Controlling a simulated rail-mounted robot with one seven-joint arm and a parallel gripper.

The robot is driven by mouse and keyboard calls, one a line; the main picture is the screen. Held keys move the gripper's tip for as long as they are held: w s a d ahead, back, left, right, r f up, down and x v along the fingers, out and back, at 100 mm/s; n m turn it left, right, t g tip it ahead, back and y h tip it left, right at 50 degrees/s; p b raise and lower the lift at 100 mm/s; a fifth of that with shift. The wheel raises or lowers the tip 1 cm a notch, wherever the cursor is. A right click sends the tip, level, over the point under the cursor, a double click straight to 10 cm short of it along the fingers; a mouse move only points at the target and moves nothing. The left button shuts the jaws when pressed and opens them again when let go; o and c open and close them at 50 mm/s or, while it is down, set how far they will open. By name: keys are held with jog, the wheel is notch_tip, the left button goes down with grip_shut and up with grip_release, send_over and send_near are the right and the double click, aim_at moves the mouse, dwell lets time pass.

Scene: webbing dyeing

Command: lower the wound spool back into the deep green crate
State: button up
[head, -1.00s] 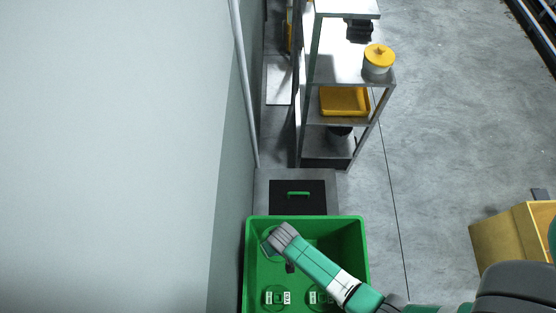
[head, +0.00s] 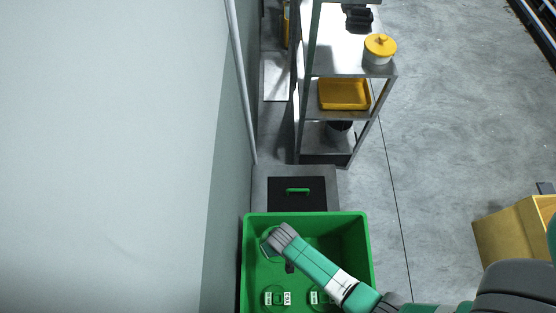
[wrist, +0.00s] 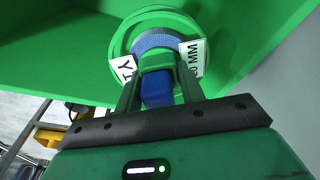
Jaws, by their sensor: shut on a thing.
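The deep green crate (head: 360,240) stands at the bottom middle of the head view, against the wall. My gripper (wrist: 158,88) is shut on the spool (wrist: 122,42), which has green flanges, blue webbing wound on it and white labels with black letters. In the head view my arm reaches into the crate's far left corner, and the wrist hides most of the held spool. Two more green spools with white labels (head: 277,297) (head: 320,297) lie in the crate's near part.
A black panel with a green handle (head: 298,190) lies just beyond the crate. A metal shelf (head: 345,125) behind holds a yellow-lidded pot (head: 379,48) and a yellow tray (head: 344,94). A yellow box (head: 515,240) stands at right. The wall is close on the left.

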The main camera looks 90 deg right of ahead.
jog(key=shift+f+b, duration=18.55)
jog(key=shift+f, duration=1.1)
jog(key=o, duration=1.2)
notch_tip(320, 180, up, 8)
jog(key=a+p, duration=0.1)
jog(key=p, duration=0.3)
jog(key=shift+s, duration=0.3)
jog(key=shift+f, duration=0.15)
